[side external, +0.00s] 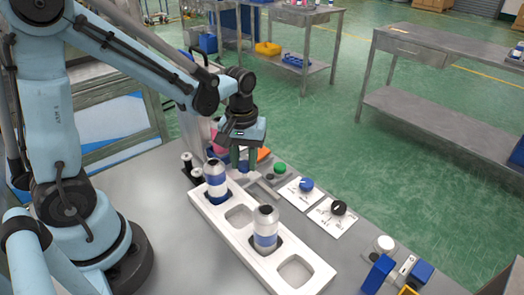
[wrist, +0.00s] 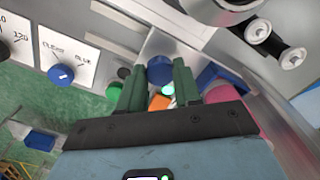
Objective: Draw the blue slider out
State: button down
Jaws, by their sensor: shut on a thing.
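A round blue slider knob (wrist: 160,70) shows in the wrist view, between the tips of my gripper's (wrist: 159,76) two green fingers. The gripper is shut on it. The slider sits at the end of a light grey metal strip or housing, and its lower part is hidden by the fingers. In the side view my gripper (side external: 245,163) points down behind the white can tray (side external: 240,215), and the slider is mostly hidden by the fingers there.
Two blue-and-white cans (side external: 265,228) stand in the tray, close in front of my gripper. A green button (side external: 280,168), a blue dial (side external: 306,184) and a black dial (side external: 338,207) lie to the right. An orange block (wrist: 160,102) and a pink object (wrist: 240,110) are close to the fingers.

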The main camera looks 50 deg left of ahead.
jog(key=d, duration=0.7)
jog(key=shift+d, duration=0.2)
jog(key=c, duration=0.8)
grip_release()
jog(key=shift+a, duration=0.1)
jog(key=shift+r, duration=6.05)
jog(key=shift+f, duration=6.05)
